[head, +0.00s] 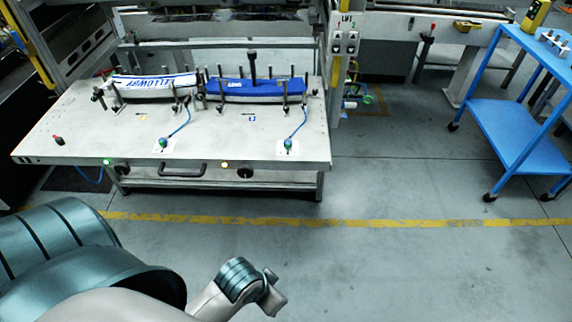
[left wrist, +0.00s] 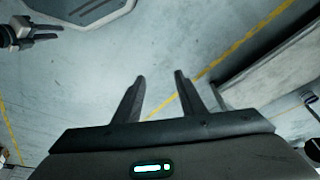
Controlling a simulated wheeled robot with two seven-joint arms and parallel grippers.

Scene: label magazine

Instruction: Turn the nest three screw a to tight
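On the pale bench (head: 90,130) in the head view, a white-and-blue lettered strip (head: 150,83) lies in the left fixture and a blue strip (head: 250,88) lies in the right fixture. Dark upright posts or screws (head: 285,97) stand around both; a taller one (head: 253,65) rises behind the blue strip. I cannot tell which is nest three or screw a. My left gripper (left wrist: 157,98) is open and empty over floor in the left wrist view. My right gripper (left wrist: 58,32) shows small at that view's upper left, its two fingers apart and empty.
Two green-topped knobs (head: 163,145) with blue cables sit near the bench front. A blue cart (head: 510,125) stands at the right. The floor (head: 400,270) before the bench is clear, crossed by a yellow line.

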